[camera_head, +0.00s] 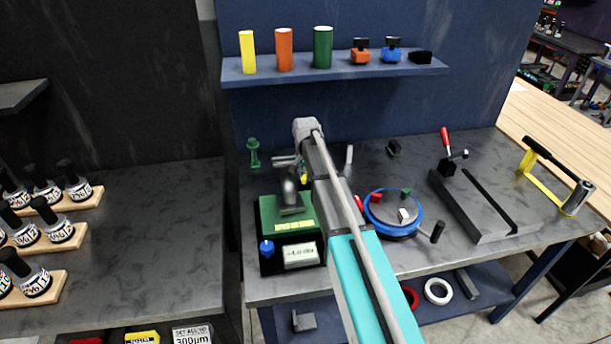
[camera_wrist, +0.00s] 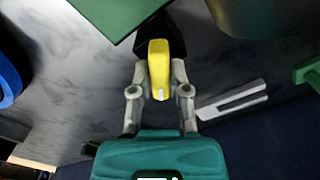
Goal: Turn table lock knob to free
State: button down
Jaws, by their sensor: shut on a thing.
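The yellow lock knob (camera_wrist: 159,68) is in the middle of the wrist view, its long side upright in the picture. It sits against a dark block (camera_wrist: 146,43). My gripper (camera_wrist: 160,88) is shut on it, one finger on each side. A green-topped unit (camera_head: 266,216) with a blue knob and a white label stands left of my arm; a green edge shows in the wrist view (camera_wrist: 112,12). I cannot tell from the knob alone whether the lock is free.
A blue-rimmed round plate (camera_head: 418,222) with small blocks lies right of my arm. A green stand (camera_head: 253,152) and a grey forked piece (camera_wrist: 232,99) are near the gripper. A clamp fixture (camera_head: 470,205) stands farther right. A shelf (camera_head: 335,73) with cylinders hangs behind.

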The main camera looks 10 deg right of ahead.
jog(key=n, duration=0.6)
jog(key=shift+n, duration=0.4)
jog(key=c, duration=0.6)
grip_release()
jog(key=shift+m, duration=0.3)
